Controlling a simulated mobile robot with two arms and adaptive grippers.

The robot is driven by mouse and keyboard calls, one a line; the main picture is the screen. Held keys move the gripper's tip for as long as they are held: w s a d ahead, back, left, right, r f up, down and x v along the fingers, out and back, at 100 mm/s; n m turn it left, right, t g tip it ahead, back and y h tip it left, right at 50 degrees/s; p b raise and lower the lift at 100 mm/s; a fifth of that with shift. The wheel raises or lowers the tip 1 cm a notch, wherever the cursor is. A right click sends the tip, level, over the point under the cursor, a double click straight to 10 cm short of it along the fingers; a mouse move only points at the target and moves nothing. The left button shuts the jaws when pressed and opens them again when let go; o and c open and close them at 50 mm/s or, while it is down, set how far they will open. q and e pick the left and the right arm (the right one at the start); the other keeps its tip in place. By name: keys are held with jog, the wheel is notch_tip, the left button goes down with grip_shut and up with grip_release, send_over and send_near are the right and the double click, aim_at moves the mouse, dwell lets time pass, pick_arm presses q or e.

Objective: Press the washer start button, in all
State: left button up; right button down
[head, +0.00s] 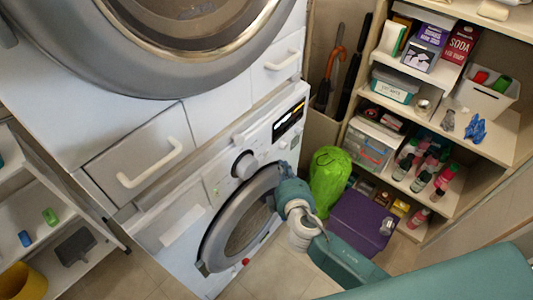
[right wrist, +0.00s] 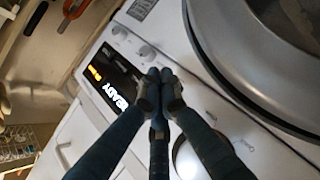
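The lower white washer (head: 180,225) has a dark display (head: 288,120), a round dial (head: 244,165) and a grey-rimmed door. In the right wrist view the display (right wrist: 112,85) is lit and reads READY, with round knob-like buttons (right wrist: 147,51) beside it. My right gripper (head: 283,168) is in front of the washer's panel and upper door edge. In the right wrist view its dark fingertips (right wrist: 161,78) are together and empty, over the panel between display and door. Whether they touch the panel I cannot tell. The dial (right wrist: 187,160) is partly behind a finger. My left gripper is out of view.
Another round-doored machine (head: 190,40) is stacked above, with handled drawers (head: 135,150) between. Shelves (head: 480,135) with bottles and boxes stand at right. A green bag (head: 328,175) and purple box (head: 358,222) sit beside the washer. A low shelf (head: 45,200) stands at left.

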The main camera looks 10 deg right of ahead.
aim_at(270, 152)
jog(key=shift+w+a+b, duration=0.3)
jog(key=shift+w+a, duration=0.85)
jog(key=shift+w, duration=0.25)
jog(key=shift+w, duration=0.1)
dwell(0.4)
jog(key=shift+w+a, duration=0.25)
